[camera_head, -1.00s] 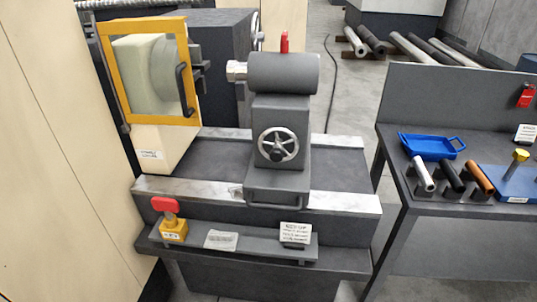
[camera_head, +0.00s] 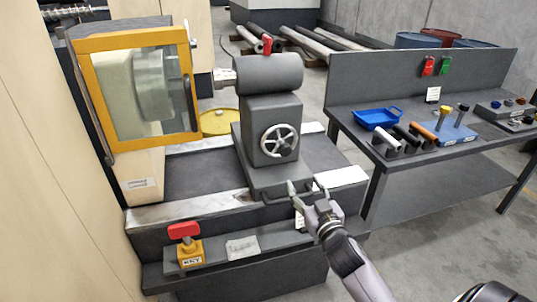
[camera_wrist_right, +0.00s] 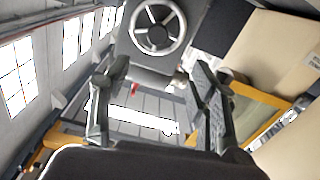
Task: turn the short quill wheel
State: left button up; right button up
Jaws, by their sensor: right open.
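The quill wheel (camera_head: 279,141) is a silver spoked handwheel with a dark hub on the front of the dark grey tailstock (camera_head: 268,105). It also shows at the top of the right wrist view (camera_wrist_right: 157,27). My right gripper (camera_head: 308,190) is open and empty, below and slightly right of the wheel, near the tailstock's base. In the right wrist view its two fingers (camera_wrist_right: 157,75) stand apart, with the wheel beyond them and nothing between. The gripper does not appear to touch the wheel. My left gripper is not in view.
A yellow-framed guard (camera_head: 140,146) stands left of the tailstock. A red lever (camera_head: 267,44) tops the tailstock. A red-topped yellow switch box (camera_head: 188,252) sits on the front shelf. A bench with a blue tray (camera_head: 377,118) and several cylinders stands right.

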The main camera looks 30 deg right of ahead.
jog(key=p, duration=0.1)
send_near(286, 153)
jog(key=p+x, duration=0.1)
jog(key=x, duration=0.9)
jog(key=shift+w, duration=0.3)
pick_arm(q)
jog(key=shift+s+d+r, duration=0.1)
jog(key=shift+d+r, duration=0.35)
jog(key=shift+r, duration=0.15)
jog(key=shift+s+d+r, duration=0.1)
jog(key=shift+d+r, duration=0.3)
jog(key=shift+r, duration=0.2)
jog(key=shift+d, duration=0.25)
pick_arm(e)
jog(key=shift+d, duration=0.1)
jog(key=shift+c, duration=0.4)
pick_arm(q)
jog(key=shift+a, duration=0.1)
pick_arm(e)
jog(key=c, duration=1.1)
